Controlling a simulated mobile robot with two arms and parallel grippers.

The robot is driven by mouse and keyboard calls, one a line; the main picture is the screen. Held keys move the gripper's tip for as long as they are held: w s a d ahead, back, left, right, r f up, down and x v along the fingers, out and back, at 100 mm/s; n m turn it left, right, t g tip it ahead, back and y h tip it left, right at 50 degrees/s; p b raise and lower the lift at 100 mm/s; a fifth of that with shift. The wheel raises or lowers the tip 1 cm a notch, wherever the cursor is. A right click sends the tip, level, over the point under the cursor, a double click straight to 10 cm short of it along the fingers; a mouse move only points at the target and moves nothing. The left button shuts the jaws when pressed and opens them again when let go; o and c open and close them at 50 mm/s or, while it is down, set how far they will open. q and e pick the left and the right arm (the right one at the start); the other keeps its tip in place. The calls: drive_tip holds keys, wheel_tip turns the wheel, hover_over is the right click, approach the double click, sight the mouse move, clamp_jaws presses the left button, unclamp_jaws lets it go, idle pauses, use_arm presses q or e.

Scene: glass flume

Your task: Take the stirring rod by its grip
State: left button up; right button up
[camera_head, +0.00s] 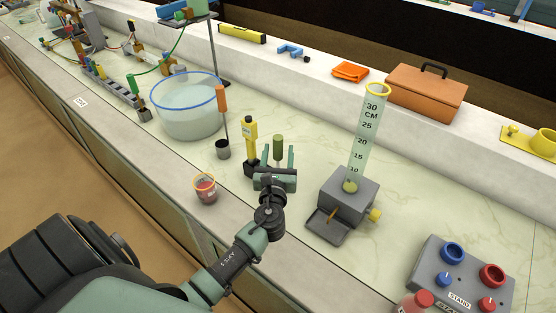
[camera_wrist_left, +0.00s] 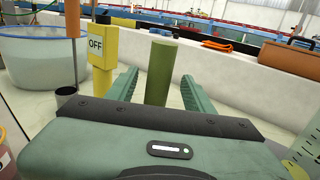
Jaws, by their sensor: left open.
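My left gripper (camera_head: 278,153) is open above the bench, its two fingers pointing away from me. An upright green grip (camera_head: 278,143) shows between and beyond the fingers. In the left wrist view this green grip (camera_wrist_left: 161,72) stands between the two fingers with a gap on each side; its lower end is hidden behind the gripper body. A second upright rod with an orange grip (camera_head: 221,98) stands in a small dark cup (camera_head: 223,150) to the left. I cannot tell by looks alone which is the stirring rod. My right gripper is not in view.
A yellow post marked OFF (camera_wrist_left: 98,46) stands just left of the gripper. A glass bowl (camera_head: 187,112), a red jar (camera_head: 205,190) and a tall measuring cylinder (camera_head: 365,135) on a grey base (camera_head: 345,203) stand around it. A control box (camera_head: 462,275) is at right.

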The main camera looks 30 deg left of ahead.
use_arm(q)
drive_tip(key=x, duration=0.4)
drive_tip(key=shift+a, duration=0.2)
clamp_jaws()
drive_tip(key=shift+r, duration=0.15)
